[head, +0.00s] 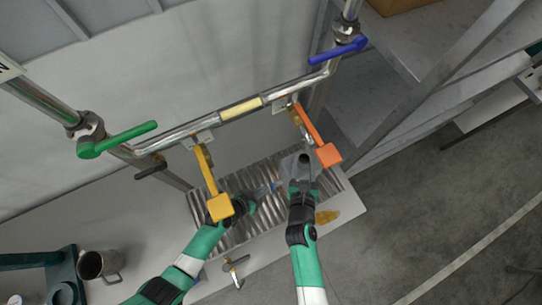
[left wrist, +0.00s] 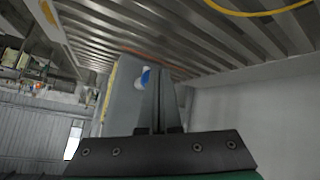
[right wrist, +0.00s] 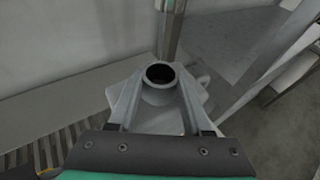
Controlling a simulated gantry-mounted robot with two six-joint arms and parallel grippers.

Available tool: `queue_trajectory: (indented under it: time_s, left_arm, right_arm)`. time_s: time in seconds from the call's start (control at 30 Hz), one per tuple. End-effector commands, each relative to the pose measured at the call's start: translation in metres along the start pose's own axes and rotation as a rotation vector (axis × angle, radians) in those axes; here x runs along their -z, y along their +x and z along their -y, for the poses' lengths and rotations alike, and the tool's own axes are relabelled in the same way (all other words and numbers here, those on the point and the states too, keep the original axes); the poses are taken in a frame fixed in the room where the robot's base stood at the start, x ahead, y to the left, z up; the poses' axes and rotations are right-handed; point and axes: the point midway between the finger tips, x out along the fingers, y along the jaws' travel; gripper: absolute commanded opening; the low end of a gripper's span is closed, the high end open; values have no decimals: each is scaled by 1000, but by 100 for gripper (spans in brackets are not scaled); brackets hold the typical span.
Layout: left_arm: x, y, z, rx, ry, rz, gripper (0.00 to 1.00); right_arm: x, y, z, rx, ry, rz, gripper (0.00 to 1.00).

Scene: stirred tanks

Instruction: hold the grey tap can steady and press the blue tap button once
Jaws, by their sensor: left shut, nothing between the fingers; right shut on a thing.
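The grey tap can (head: 288,164) stands over the ribbed metal tray below the orange-handled tap. In the right wrist view its round dark opening (right wrist: 160,75) faces up between my fingers. My right gripper (head: 302,172) is shut on the can. The blue tap button (left wrist: 146,77) shows on the can's grey side in the left wrist view, partly hidden by my fingers. In the head view it is only a small blue spot (head: 274,187). My left gripper (head: 256,206) is shut and empty, its tips close to the button. I cannot tell whether they touch it.
A yellow tap handle (head: 207,175) hangs over my left gripper, and an orange one (head: 315,135) is beside my right. Green (head: 118,138) and blue (head: 337,51) handles sit on the pipes. A metal mug (head: 98,264) stands lower left.

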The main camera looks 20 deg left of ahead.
Motion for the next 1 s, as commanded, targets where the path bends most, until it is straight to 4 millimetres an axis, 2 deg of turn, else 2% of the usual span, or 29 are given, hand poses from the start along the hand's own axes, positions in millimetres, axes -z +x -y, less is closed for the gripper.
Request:
queue_trajectory:
  time_s: [1.0]
  left_arm:
    - [4,6,-4,0,0,1,0]
  right_arm:
    - [0,0,0,0,0,0,0]
